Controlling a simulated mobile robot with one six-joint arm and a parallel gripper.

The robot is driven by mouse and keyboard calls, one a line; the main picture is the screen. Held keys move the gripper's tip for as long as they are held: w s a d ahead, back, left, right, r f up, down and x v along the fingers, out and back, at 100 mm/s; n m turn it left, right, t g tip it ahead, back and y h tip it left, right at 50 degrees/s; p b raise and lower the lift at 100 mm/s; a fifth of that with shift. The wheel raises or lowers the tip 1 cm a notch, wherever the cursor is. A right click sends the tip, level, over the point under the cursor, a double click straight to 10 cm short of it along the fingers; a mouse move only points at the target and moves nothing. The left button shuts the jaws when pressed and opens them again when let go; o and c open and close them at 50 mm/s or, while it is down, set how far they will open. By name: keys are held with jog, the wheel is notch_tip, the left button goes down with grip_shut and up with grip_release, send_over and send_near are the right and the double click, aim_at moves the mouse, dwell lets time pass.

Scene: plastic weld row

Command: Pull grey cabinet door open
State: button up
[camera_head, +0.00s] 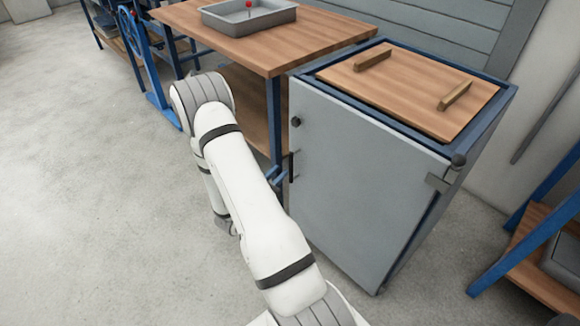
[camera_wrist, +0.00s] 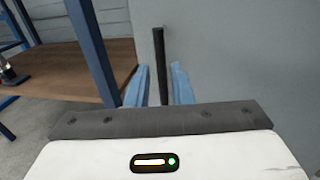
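The grey cabinet door (camera_head: 355,185) fills the front of the blue-framed cabinet (camera_head: 485,130) and looks closed. A black vertical bar handle (camera_head: 291,166) sits near the door's left edge; it also shows in the wrist view (camera_wrist: 160,65). My gripper (camera_head: 280,176) is at the handle, partly hidden by my arm. In the wrist view my gripper's blue fingers (camera_wrist: 158,88) stand apart, one on each side of the handle, with gaps visible. The handle's lower end is hidden behind the gripper body.
A wooden workbench (camera_head: 262,45) with a grey tray (camera_head: 222,22) adjoins the cabinet on the left; its blue leg (camera_head: 273,120) stands close to my gripper. A blue-framed shelf (camera_head: 535,255) is at the right. The floor (camera_head: 90,200) to the left is clear.

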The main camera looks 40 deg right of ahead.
aim_at(290, 162)
jog(key=b+x, duration=0.1)
jog(key=x, duration=0.6)
jog(key=shift+d, duration=0.2)
grip_shut()
jog(key=shift+a, duration=0.1)
